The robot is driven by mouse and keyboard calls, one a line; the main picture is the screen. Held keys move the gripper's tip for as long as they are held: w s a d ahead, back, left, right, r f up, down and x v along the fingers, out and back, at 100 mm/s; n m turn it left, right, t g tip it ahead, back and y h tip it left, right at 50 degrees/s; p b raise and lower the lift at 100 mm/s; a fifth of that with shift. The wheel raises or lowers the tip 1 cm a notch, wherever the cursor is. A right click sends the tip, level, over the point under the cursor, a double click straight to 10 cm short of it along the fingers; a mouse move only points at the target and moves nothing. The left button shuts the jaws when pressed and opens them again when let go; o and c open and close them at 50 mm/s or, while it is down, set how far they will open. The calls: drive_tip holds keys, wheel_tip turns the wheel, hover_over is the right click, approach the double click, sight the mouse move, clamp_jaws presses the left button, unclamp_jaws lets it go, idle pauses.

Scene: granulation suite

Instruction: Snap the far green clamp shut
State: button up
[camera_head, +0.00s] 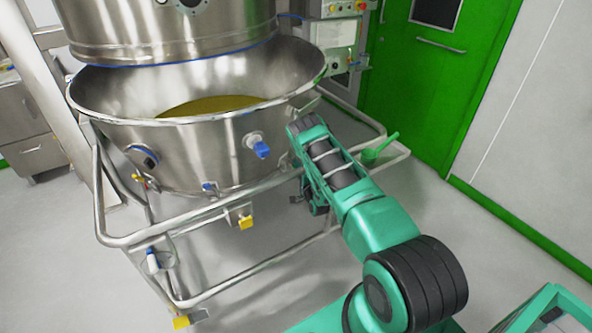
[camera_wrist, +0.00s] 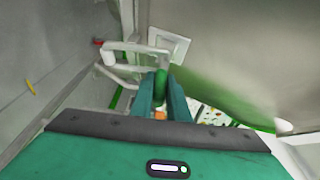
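In the wrist view, the two teal fingers of my gripper (camera_wrist: 161,88) stand either side of a dark green grip, which I take to be the green clamp's handle (camera_wrist: 161,78). The fingers look closed up against it, with no clear gap at its sides. A pale metal bracket (camera_wrist: 128,47) and a square plate (camera_wrist: 170,45) lie just beyond the grip. The clamp's lower part is hidden by the fingers. In the head view, my arm covers the gripper and the clamp, at the right side of the steel bowl (camera_head: 215,150).
The bowl holds yellowish material (camera_head: 210,105) under a raised steel vessel (camera_head: 165,35). A tubular trolley frame (camera_head: 130,240) surrounds the bowl. A green scoop-like object (camera_head: 370,155) lies at the frame's right corner. A green door (camera_head: 420,85) stands behind; floor at right is clear.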

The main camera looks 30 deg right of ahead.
drive_tip(key=shift+f, duration=0.1)
clamp_jaws()
drive_tip(key=shift+r+n+g, duration=0.5)
drive_tip(key=shift+r+g, duration=0.2)
drive_tip(key=shift+g, duration=0.2)
drive_tip(key=shift+r+n+g, duration=0.15)
drive_tip(key=shift+n+g, duration=0.15)
drive_tip(key=shift+g, duration=0.1)
drive_tip(key=o, duration=0.7)
unclamp_jaws()
drive_tip(key=shift+o, duration=0.2)
drive_tip(key=f+v, duration=0.3)
drive_tip(key=v, duration=1.1)
drive_tip(key=shift+s+a+r, duration=0.15)
drive_tip(key=shift+s+r, duration=0.05)
drive_tip(key=shift+s, duration=0.35)
